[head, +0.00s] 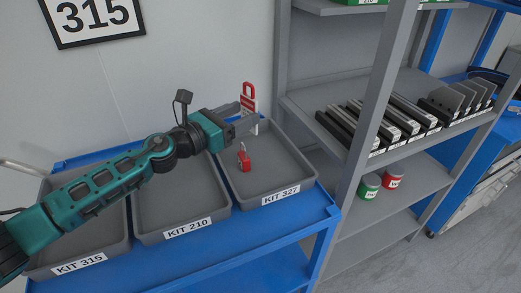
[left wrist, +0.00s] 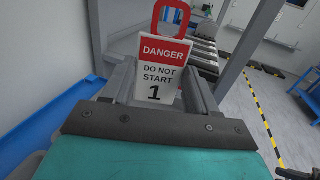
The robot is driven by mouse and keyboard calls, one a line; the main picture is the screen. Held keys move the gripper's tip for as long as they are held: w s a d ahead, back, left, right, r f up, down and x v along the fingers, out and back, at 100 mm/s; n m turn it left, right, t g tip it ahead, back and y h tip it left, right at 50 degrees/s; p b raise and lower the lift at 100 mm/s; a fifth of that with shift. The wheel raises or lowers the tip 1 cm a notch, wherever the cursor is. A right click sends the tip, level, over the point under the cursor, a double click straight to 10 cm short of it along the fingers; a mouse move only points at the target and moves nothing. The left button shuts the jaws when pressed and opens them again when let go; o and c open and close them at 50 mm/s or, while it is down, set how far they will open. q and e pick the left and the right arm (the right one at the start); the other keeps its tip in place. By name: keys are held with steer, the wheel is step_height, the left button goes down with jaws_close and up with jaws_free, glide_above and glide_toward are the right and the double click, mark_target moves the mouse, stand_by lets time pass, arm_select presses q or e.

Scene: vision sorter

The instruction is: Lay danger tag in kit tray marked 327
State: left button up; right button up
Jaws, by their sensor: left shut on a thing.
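The danger tag (left wrist: 162,68), white with a red "DANGER" band and a red loop on top, is held between the fingers of my left gripper (left wrist: 158,85). Its text reads "DO NOT START 1". In the head view the tag (head: 249,98) stands upright above the back part of the kit tray marked 327 (head: 297,172). My left gripper (head: 245,118) is shut on it, over that tray. A red padlock (head: 244,158) lies in the grey 327 tray.
Trays KIT 210 (head: 186,222) and KIT 315 (head: 80,258) stand left of tray 327 on the blue cart (head: 270,228). My left arm crosses the two left trays.

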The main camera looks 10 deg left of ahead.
arm_select(q)
steer(key=shift+w+r+h, duration=0.1)
steer(key=shift+w+h, duration=0.15)
steer(key=shift+h, duration=0.05)
steer(key=shift+w, duration=0.15)
step_height(320, 180, down, 5)
steer(key=b, duration=0.3)
steer(key=shift+r, duration=0.2)
steer(key=shift+f+b, duration=0.75)
steer(key=shift+b, duration=0.1)
steer(key=shift+r, duration=0.1)
steer(key=o, duration=1.1)
